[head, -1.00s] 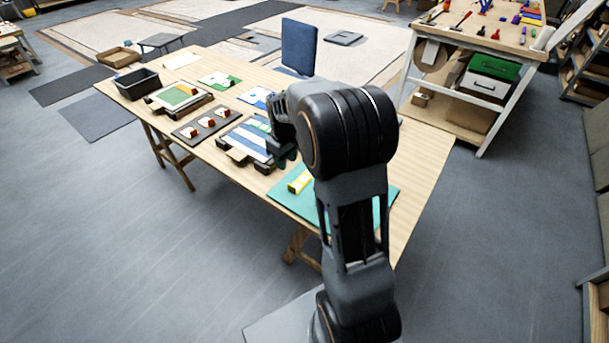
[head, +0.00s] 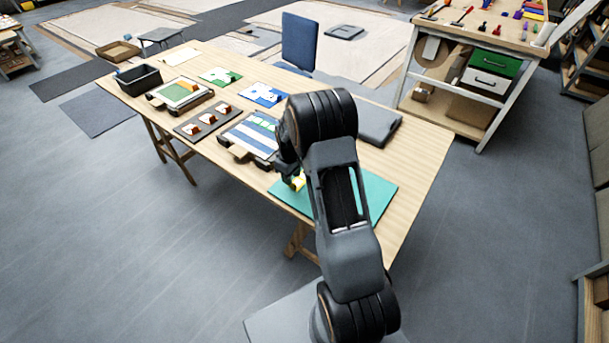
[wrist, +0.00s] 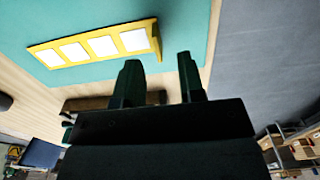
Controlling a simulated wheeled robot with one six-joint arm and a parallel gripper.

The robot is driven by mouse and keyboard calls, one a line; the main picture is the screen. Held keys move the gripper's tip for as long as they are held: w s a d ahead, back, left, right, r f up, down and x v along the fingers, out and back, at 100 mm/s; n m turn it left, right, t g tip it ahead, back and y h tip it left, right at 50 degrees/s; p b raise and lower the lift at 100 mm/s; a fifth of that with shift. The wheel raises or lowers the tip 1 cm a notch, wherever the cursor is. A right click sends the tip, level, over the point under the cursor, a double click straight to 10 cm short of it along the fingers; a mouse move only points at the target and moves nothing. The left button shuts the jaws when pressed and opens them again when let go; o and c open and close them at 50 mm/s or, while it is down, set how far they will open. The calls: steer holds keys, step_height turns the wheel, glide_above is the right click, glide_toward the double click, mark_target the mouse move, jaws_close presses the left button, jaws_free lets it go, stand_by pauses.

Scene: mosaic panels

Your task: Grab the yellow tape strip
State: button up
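The yellow tape strip (wrist: 95,45) shows in the wrist view, lying on the teal mat (wrist: 190,20), with several white squares along it and a small raised tab at its right end. In the head view only a bit of the strip (head: 299,181) shows beside my arm. The strip's right end is just beyond the left fingertip, and nothing is held. In the head view my gripper (head: 288,171) is low over the mat, partly hidden by my arm.
A blue-and-white striped panel (head: 255,132) lies left of the mat on the wooden table (head: 415,150). A dark tray (head: 207,122) with small blocks and a black bin (head: 138,80) are farther left. A grey flat case (head: 378,124) lies behind the mat.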

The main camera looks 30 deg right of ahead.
steer(key=shift+d+f+p, duration=0.15)
steer(key=shift+f+p, duration=0.4)
steer(key=shift+f, duration=1.7)
jaws_close()
